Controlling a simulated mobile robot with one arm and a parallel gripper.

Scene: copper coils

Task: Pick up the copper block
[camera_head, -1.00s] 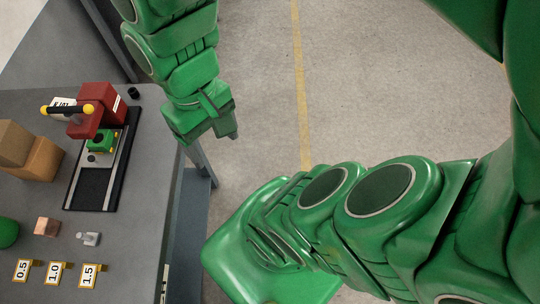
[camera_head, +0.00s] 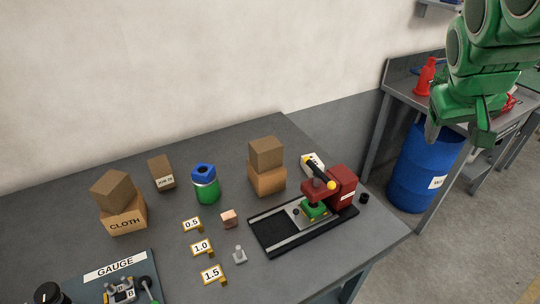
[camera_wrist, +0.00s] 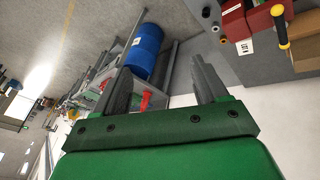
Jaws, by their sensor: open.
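The copper block (camera_head: 229,218) is a small pinkish-brown cube on the grey table (camera_head: 60,235). It sits right of the 0.5 label and left of the black tray, in the head view. My gripper (camera_head: 455,132) is at the upper right, in the air beyond the table's right end and well away from the block. In the wrist view my gripper (camera_wrist: 163,88) shows two grey fingers spread apart with nothing between them. The copper block does not show in the wrist view.
A red press (camera_head: 343,187) stands on a black tray (camera_head: 272,243) right of the block. Yellow labels (camera_head: 201,248), a small grey metal piece (camera_head: 239,255), a green-and-blue container (camera_head: 206,186) and stacked brown boxes (camera_head: 267,180) surround it. A blue barrel (camera_head: 412,180) stands beyond the table.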

